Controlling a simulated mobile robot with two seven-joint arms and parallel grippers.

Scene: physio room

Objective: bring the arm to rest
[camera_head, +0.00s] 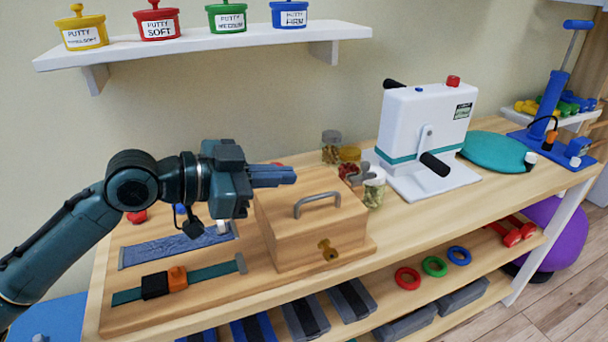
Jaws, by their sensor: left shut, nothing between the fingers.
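My left arm comes in from the left. Its gripper (272,175) is shut and empty, pointing right, and appears above the left part of the wooden box (318,235). I cannot tell how much height lies between them. The box has a grey handle on its lid and a brass-coloured fitting on its front. The gripper and wrist hide part of the wooden board and some small things behind them. My right gripper is not in view.
The wooden bench (420,213) also holds straps, jars (331,147), a white crank machine (425,128), a teal cushion (493,150) and a blue pump-like device (550,115). A white wall shelf (210,45) bears putty tubs above. Coloured rings (434,266) lie on the lower shelf.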

